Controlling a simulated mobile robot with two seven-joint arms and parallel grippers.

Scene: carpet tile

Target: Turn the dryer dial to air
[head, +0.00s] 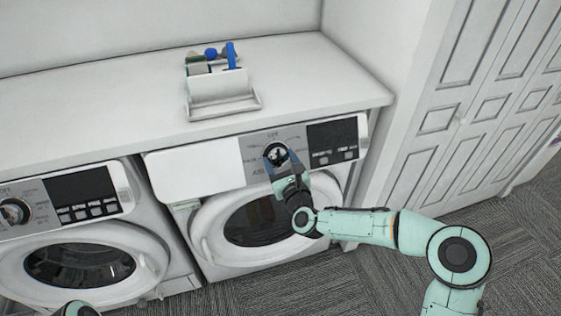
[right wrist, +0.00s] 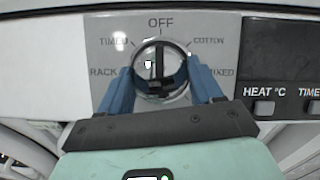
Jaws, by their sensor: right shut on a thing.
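The dryer (head: 213,222) is the right-hand of two white front-loading machines under the counter. Its round dial (head: 276,150) sits on a grey panel. In the right wrist view the dial (right wrist: 151,52) has a dark bar across its face, roughly upright, toward the OFF label. TIMED and RACK labels lie on its left, COTTON and MIXED on its right; the lower part is covered by my gripper. My right gripper (head: 281,163) is shut on the dial, with its blue fingers (right wrist: 160,85) at either side of it. My left gripper is out of view.
A second machine (head: 18,245) with its own dial (head: 13,212) stands at the left. A white caddy (head: 222,103) with bottles and a blue item sits on the white counter (head: 320,75). White panelled doors (head: 450,130) stand at the right. Grey carpet (head: 380,290) is open in front.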

